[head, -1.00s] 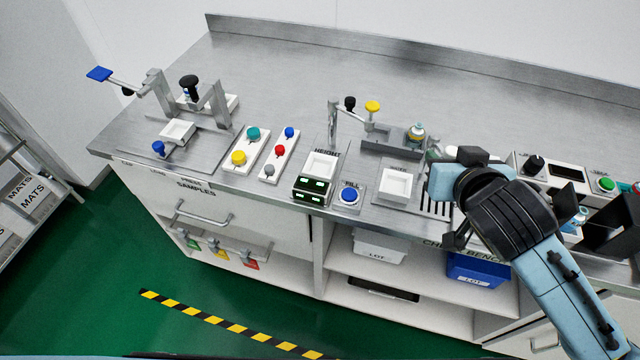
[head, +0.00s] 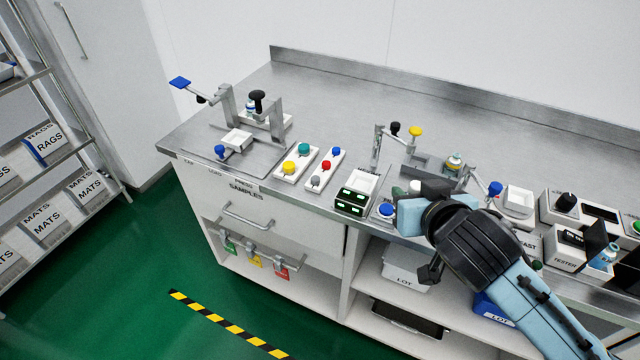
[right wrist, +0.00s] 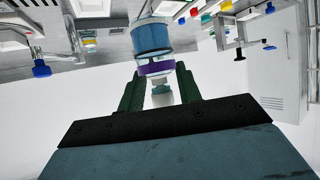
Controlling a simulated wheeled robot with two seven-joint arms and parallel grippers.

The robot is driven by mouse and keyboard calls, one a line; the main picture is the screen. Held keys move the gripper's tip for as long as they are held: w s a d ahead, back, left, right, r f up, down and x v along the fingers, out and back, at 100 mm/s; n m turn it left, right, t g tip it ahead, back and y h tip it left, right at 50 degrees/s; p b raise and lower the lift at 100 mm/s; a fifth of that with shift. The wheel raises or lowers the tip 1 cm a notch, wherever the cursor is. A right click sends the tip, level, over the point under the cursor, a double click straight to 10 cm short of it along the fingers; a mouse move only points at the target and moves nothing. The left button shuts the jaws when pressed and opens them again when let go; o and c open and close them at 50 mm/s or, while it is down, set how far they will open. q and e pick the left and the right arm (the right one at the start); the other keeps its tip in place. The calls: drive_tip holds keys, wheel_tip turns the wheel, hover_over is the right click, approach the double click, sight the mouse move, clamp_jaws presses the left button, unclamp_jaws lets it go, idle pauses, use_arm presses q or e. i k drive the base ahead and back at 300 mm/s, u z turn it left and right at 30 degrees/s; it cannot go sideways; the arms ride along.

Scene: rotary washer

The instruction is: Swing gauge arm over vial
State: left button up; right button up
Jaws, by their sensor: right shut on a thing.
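The gauge arm stands on a metal post (head: 376,148) behind the white height pad (head: 364,183). It reaches right over the bench, with a black knob (head: 395,129) and a yellow knob (head: 415,131); it is not above the pad. My right gripper (right wrist: 158,80) is shut on a vial (right wrist: 153,40) with a blue body and a purple band. In the head view my right gripper (head: 400,210) is right of the height pad, near the bench front, and hides most of the vial. My left gripper is not in view.
Another vial (head: 453,163) stands behind my right gripper. Button boxes (head: 298,164) and a press with a black knob (head: 257,97) stand to the left. Testers (head: 565,205) stand right. The bench's back is clear.

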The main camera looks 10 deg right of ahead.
sight(361, 186)
drive_tip(key=u, duration=0.95)
drive_tip(key=i, duration=0.7)
drive_tip(key=z, duration=1.65)
